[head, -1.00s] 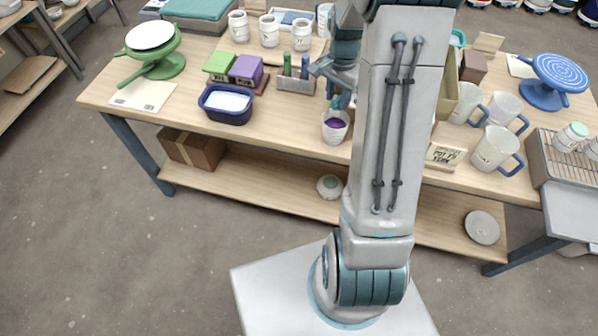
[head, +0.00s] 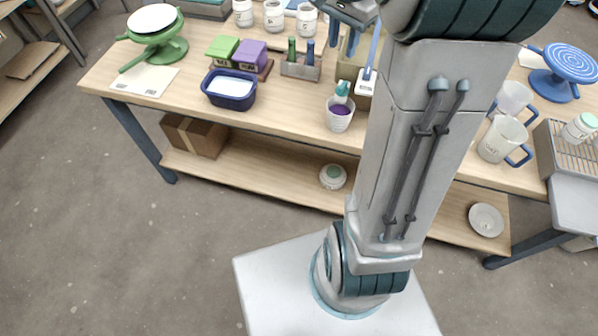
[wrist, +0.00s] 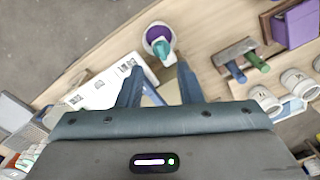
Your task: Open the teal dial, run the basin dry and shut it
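A small teal piece (head: 342,89), which looks like the dial, sits just above a white cup (head: 338,124) with purple liquid in it. In the wrist view the teal piece (wrist: 162,49) overlaps the cup (wrist: 148,35). A khaki bin (head: 347,72), possibly the basin, stands behind it, largely hidden by my arm. Its inside and level cannot be seen, nor whether the dial is open. My gripper (head: 344,37) is above and behind the dial, apart from it. It is open and empty, its two fingers apart in the wrist view (wrist: 158,88).
A white block with a blue strip (head: 368,80) stands right of the cup. A tool holder (head: 300,68), a blue tub (head: 230,90) and white jars (head: 274,16) are to the left. Mugs (head: 502,140) are at right. Bare tabletop lies left of the cup.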

